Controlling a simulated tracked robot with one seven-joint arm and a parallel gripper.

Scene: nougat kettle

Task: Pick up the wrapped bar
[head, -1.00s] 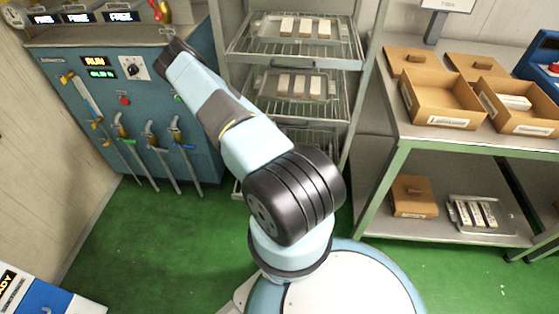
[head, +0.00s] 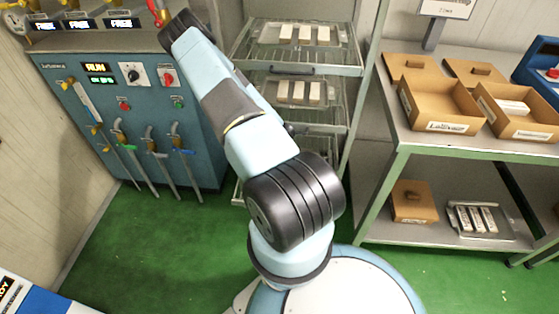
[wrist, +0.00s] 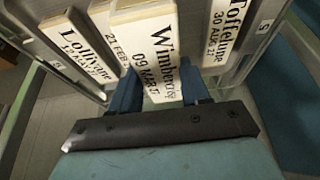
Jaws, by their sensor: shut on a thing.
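In the wrist view my gripper (wrist: 160,88) is shut on a pale wrapped bar (wrist: 150,45), with one blue finger on each side of it. Another bar (wrist: 112,42), dated "21 FEB", shows partly behind the held one. A bar labelled "Lollivane" (wrist: 75,48) lies to the left, and one labelled "Toffetone" (wrist: 223,32) lies to the right. I cannot tell whether the held bar still touches the tray. In the head view my gripper and the held bar are hidden.
A rack (head: 356,100) in the head view holds trays of pale bars. A blue control cabinet (head: 150,100) stands left of it. Green floor (head: 130,240) is clear at lower left.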

